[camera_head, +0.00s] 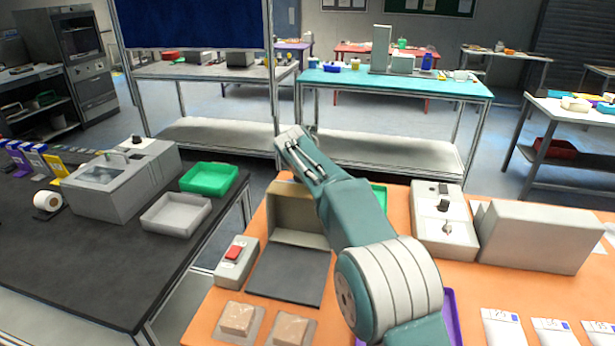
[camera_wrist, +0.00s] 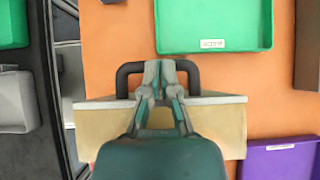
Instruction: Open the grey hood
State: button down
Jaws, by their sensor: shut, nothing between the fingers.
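The hood (camera_head: 294,205) is a beige-grey box on the orange table, behind a flat dark slab (camera_head: 290,272). In the wrist view the hood (camera_wrist: 225,125) lies under my gripper (camera_wrist: 165,66), with a black bar handle (camera_wrist: 128,71) along its far edge. My gripper's fingers are together and overlap the middle of the handle, covering that part of it. I cannot tell whether they touch it. In the head view my teal arm reaches over the table beside the hood, and the fingertips are hard to make out.
A red-button box (camera_head: 235,258) stands left of the slab. A green tray (camera_wrist: 212,25) lies beyond the hood, and a purple tray (camera_wrist: 280,160) at near right. Grey devices (camera_head: 540,235) stand right of my arm. A gap separates the black table (camera_head: 120,260) at left.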

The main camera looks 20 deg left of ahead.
jog(key=v, duration=1.1)
jog(key=shift+s+r, duration=0.25)
jog(key=shift+r, duration=0.05)
